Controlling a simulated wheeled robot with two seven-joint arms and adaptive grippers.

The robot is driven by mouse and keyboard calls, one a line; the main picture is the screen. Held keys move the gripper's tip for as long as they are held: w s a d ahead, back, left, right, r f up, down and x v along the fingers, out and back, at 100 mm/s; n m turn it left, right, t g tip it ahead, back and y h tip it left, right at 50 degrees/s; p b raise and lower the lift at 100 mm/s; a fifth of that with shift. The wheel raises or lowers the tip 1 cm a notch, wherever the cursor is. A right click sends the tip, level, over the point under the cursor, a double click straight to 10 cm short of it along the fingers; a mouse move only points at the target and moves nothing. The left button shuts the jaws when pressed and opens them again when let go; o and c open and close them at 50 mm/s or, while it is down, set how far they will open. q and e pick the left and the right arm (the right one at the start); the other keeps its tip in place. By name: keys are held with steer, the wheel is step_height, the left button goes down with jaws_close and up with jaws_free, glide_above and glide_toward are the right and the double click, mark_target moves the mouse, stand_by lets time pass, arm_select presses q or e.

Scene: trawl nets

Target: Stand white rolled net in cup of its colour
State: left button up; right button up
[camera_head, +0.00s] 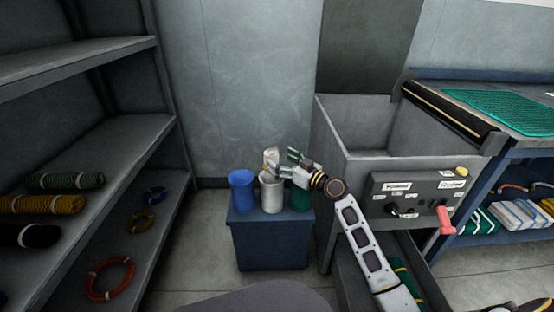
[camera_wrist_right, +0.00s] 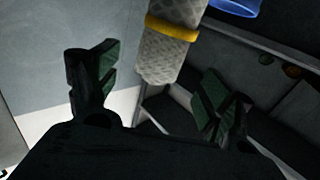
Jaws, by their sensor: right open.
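The white rolled net (camera_head: 271,158) stands roughly upright, with its lower end in the white cup (camera_head: 271,195), the middle one of three cups on a blue cabinet. In the right wrist view the net (camera_wrist_right: 165,58) shows a woven surface and a yellow band, and it lies between the spread fingers. My right gripper (camera_head: 284,164) is open beside the upper part of the net, coming from the right. In its wrist view the fingers (camera_wrist_right: 153,88) are apart with gaps beside the net. The net's lower end is hidden in the cup. My left gripper is not in view.
A blue cup (camera_head: 241,191) stands left of the white cup and a green cup (camera_head: 301,200) right of it, partly behind my right arm. The blue cabinet (camera_head: 270,245) carries them.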

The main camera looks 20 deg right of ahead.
steer(key=v, duration=0.7)
stand_by(0.3)
steer(key=shift+s+r, duration=0.1)
stand_by(1.1)
